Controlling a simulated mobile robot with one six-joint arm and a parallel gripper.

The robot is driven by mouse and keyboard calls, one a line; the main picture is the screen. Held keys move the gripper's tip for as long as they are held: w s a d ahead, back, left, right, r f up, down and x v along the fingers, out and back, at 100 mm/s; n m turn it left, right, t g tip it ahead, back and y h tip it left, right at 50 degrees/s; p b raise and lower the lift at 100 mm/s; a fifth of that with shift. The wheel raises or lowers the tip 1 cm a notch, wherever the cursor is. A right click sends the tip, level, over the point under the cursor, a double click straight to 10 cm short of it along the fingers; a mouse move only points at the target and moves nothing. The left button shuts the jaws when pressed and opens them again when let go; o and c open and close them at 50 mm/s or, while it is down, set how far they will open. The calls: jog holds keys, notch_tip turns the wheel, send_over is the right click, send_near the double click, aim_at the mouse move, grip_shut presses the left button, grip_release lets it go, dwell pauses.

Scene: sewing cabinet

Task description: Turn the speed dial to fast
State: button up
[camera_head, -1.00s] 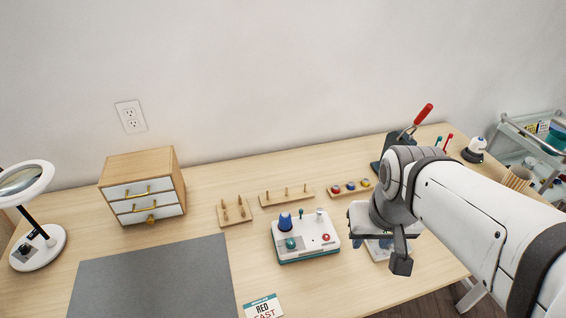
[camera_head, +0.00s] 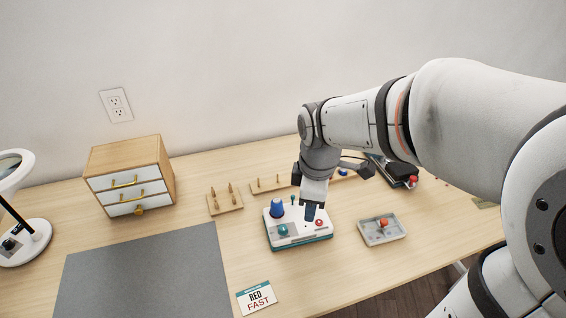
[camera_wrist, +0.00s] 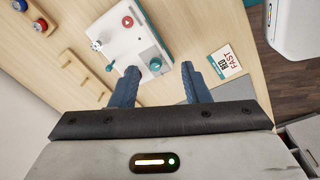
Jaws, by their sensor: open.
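The white control box with a teal base (camera_head: 308,233) sits on the table below my gripper (camera_head: 311,212). A round teal knob (camera_head: 283,230) is on its front left; it looks like a dial, but its markings are too small to read. A red button (camera_head: 319,223) is at its front right. In the wrist view my gripper (camera_wrist: 159,69) is open and empty. The teal knob (camera_wrist: 155,64) appears between its fingertips there, with no visible contact. A card (camera_head: 257,297) reads "RED FAST".
A grey tray with a red-orange knob (camera_head: 397,235) lies right of the box. Wooden peg boards (camera_head: 226,209) lie behind left. A small drawer cabinet (camera_head: 153,155) stands at the back left, beyond the grey mat (camera_head: 145,270). The table front right is clear.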

aim_at(283, 226)
jog(key=w+a+f+n, duration=0.1)
jog(key=n, duration=0.2)
jog(key=w+a+f+n, duration=0.1)
jog(key=a+f+n, duration=0.1)
jog(key=n, duration=0.1)
jog(key=w+a+f+n+g+b, duration=0.1)
jog(key=w+a+f+n, duration=0.1)
jog(key=n, duration=0.1)
jog(key=shift+w+a+f+n, duration=0.25)
jog(key=shift+a+f+n, duration=0.2)
jog(key=shift+n, duration=0.15)
notch_tip(283, 226, down, 8)
jog(key=shift+r+b, duration=0.25)
jog(key=shift+b, duration=0.25)
jog(key=shift+c, duration=0.2)
grip_shut()
jog(key=shift+d, duration=0.25)
jog(key=shift+a, duration=0.2)
